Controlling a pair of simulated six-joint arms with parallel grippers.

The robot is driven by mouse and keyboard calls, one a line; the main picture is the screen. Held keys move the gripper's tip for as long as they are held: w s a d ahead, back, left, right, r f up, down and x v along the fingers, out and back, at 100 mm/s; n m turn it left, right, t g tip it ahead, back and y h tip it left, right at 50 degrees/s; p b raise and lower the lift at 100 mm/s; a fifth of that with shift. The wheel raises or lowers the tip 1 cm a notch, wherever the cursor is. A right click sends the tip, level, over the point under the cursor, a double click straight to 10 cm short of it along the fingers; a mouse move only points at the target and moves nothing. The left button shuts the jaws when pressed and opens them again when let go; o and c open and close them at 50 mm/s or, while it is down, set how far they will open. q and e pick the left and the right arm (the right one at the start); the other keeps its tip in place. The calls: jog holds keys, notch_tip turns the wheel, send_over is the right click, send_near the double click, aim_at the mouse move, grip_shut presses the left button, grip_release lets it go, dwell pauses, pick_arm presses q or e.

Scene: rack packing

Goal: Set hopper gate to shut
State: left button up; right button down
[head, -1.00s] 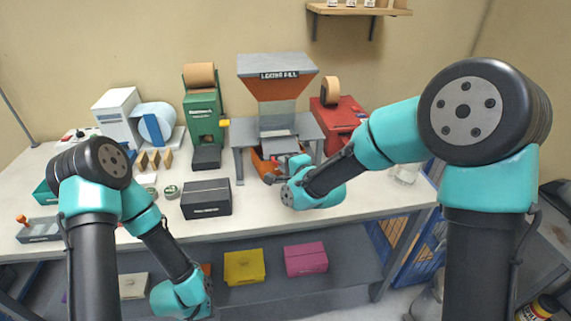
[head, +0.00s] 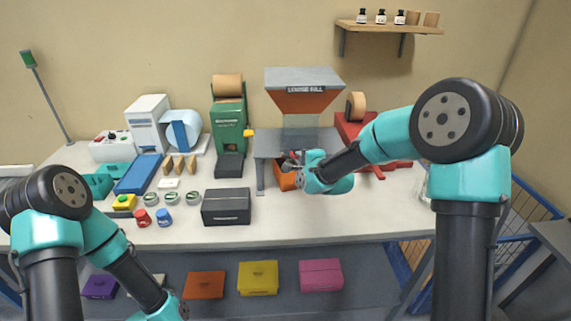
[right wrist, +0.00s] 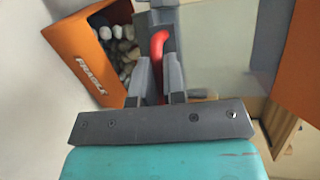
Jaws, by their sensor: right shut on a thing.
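The hopper (head: 303,102), with an orange body and a grey lid lettered "LOZENGE FILL", stands on a grey stand at the back of the bench. A red gate handle (right wrist: 158,46) shows in the right wrist view. My right gripper (head: 291,160) is below the hopper's clear chute. In the right wrist view its grey fingers (right wrist: 160,72) are shut on the red handle. The gate plate itself is hard to make out. An orange box (head: 285,180) lettered "FRAGILE" sits under the hopper, with grey lozenges inside it in the right wrist view (right wrist: 118,48).
A black box (head: 227,206) lies on the bench in front, left of the stand. A green dispenser (head: 228,125) stands left of the hopper and a red tape dispenser (head: 352,125) right of it. The bench front (head: 310,226) is clear.

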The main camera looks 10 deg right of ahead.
jog(key=shift+w, duration=0.15)
jog(key=c, duration=1.2)
grip_release()
jog(key=shift+d, duration=0.1)
jog(key=v, duration=1.7)
jog(key=shift+s, duration=0.25)
jog(key=shift+r, duration=0.1)
